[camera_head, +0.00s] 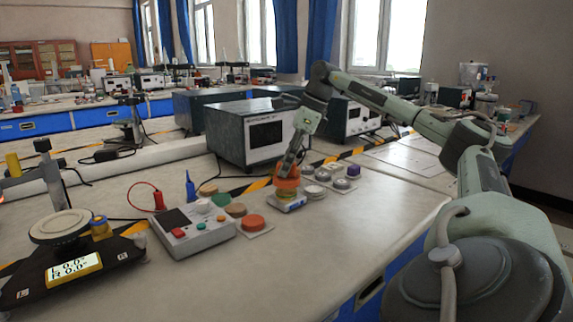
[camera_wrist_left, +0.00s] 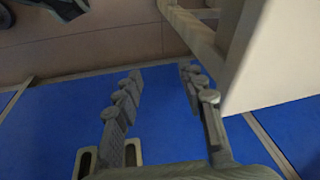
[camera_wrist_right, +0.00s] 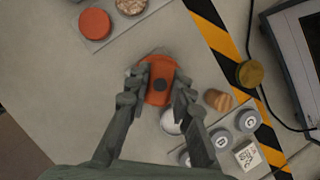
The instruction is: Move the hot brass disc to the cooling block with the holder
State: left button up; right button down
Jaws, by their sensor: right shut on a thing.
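The holder also shows in the head view (camera_head: 287,178). A yellowish, brass-like disc (camera_head: 287,193) shows just below the holder; I cannot tell whether it is gripped or only touched. Under it lies a small pale block with a blue side (camera_head: 292,205), mostly covered in the right wrist view. I cannot tell for sure which thing is the cooling block. My left gripper (camera_wrist_left: 160,72) is open and empty in the left wrist view, outside the head view.
An orange disc (camera_head: 253,222) lies on a pale plate at the near left. Several metal discs (camera_head: 341,183) stand close right. A yellow disc (camera_wrist_right: 250,73) lies near the instrument box (camera_head: 248,135). A control box (camera_head: 195,230) is left.

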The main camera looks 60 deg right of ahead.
jog(key=shift+r+p, duration=0.65)
jog(key=shift+r, duration=0.15)
jog(key=shift+r+p, duration=0.8)
jog(key=shift+r, duration=0.25)
pick_arm(q)
jog(key=s+a+f+g, duration=0.1)
jog(key=s+f, duration=0.3)
jog(key=f, duration=0.5)
pick_arm(e)
jog(key=shift+w, duration=0.1)
